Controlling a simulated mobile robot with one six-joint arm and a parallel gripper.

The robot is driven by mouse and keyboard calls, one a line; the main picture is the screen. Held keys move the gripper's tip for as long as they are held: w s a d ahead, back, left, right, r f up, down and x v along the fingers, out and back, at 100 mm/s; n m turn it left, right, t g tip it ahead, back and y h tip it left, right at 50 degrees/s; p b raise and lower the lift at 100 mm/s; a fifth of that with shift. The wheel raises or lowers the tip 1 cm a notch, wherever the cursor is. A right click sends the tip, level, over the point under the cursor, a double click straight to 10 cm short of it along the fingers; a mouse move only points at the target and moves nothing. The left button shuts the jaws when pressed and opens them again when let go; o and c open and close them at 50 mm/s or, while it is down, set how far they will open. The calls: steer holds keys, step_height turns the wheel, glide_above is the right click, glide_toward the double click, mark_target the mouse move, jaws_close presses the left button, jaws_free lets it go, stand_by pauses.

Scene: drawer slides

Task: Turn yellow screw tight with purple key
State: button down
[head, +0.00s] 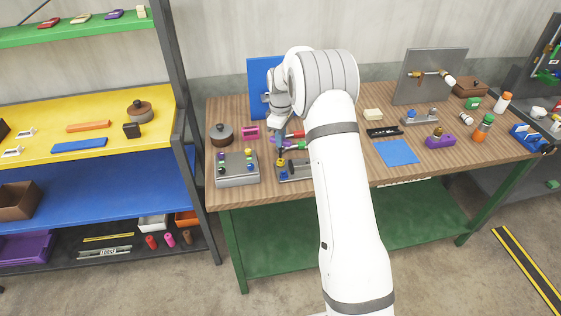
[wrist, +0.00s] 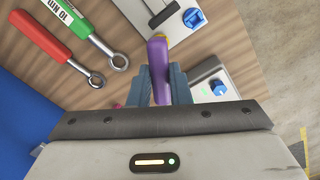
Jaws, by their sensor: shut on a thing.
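My gripper (wrist: 161,88) is shut on the purple key (wrist: 159,62), which stands out between the blue fingers in the wrist view. The key's far end lies over the grey block (wrist: 137,14), where a little yellow of the yellow screw (wrist: 166,28) shows beside it. Whether the key is seated on the screw is hidden. In the head view the yellow screw (head: 281,161) sits on the block just below my gripper (head: 280,147), with a blue screw (head: 284,175) nearer the front edge. The blue screw also shows in the wrist view (wrist: 193,18).
A red wrench (wrist: 50,45) and a green-handled torque wrench (wrist: 78,22) lie beside the block. A grey box with coloured knobs (head: 237,170) stands to the left. A blue upright panel (head: 262,85) is behind. A blue mat (head: 397,152) lies to the right.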

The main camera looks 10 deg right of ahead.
steer(key=shift+f+b, duration=1)
steer(key=shift+f, duration=0.35)
steer(key=m, duration=0.3)
steer(key=shift+m, duration=0.4)
steer(key=m+b, duration=0.1)
steer(key=m, duration=0.2)
steer(key=shift+m, duration=0.4)
steer(key=m, duration=0.6)
steer(key=shift+a+m, duration=0.1)
steer(key=shift+m, duration=0.3)
steer(key=shift+n+b, duration=0.35)
steer(key=shift+n, duration=1.05)
steer(key=shift+r+p, duration=1.25)
steer(key=shift+r, duration=0.95)
